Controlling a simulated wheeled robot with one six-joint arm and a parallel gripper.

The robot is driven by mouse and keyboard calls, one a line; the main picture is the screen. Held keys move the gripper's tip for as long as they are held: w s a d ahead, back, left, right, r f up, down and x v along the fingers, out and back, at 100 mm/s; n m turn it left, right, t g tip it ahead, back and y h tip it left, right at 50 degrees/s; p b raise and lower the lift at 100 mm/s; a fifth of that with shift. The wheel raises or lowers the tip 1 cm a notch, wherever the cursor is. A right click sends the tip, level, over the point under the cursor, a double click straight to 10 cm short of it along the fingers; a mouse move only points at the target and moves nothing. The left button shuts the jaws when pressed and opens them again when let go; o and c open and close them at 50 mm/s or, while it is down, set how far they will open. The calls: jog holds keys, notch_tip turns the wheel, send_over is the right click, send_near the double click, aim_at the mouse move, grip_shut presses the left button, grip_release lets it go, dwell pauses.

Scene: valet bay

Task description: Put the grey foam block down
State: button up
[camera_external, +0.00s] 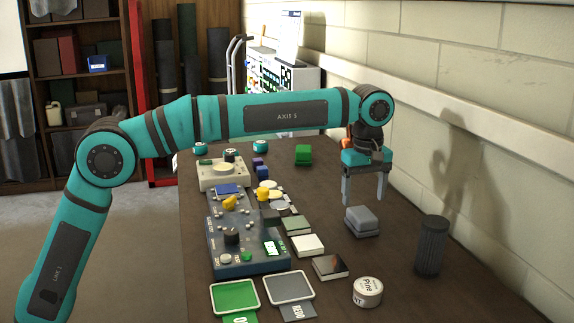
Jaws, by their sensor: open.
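The grey foam block (362,221) lies on the dark brown table towards the right, near the wall. It looks like a stepped or stacked pair of grey slabs. My gripper (363,200) hangs above the block with its fingers pointing down. The fingers are apart and nothing is between them. The fingertips are close over the block's top, and I cannot tell whether they touch it.
A dark ribbed cylinder (431,246) stands right of the block, and a white round tin (367,292) is in front. Several flat sample tiles and a blue console (244,262) lie to the left. A green block (303,154) sits further back. The wall bounds the right side.

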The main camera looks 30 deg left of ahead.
aim_at(361, 212)
notch_tip(361, 212, up, 5)
jog(key=shift+r, duration=0.1)
dwell(0.3)
jog(key=s+a+r+m+t+h, duration=0.1)
jog(key=a+r+t, duration=0.25)
jog(key=a, duration=0.85)
jog(key=s+a+r+m+t+h, duration=0.15)
jog(key=a+r, duration=0.35)
jog(key=a, duration=0.8)
jog(key=a+r+m+t+h, duration=0.1)
jog(key=a+r+m+t, duration=0.2)
jog(key=a, duration=0.9)
jog(key=s+a+t, duration=0.4)
jog(key=s+a, duration=0.6)
jog(key=a, duration=0.4)
jog(key=s+a+f+m+t+y, duration=0.1)
jog(key=s+a+f+t, duration=0.1)
jog(key=s+a, duration=0.3)
jog(key=s+a+f+m+t+y, duration=0.2)
jog(key=s+a, duration=0.3)
jog(key=s, duration=0.4)
jog(key=shift+s+a+f+t, duration=0.25)
jog(key=shift+s+f+t, duration=0.15)
jog(key=shift+f+t, duration=0.25)
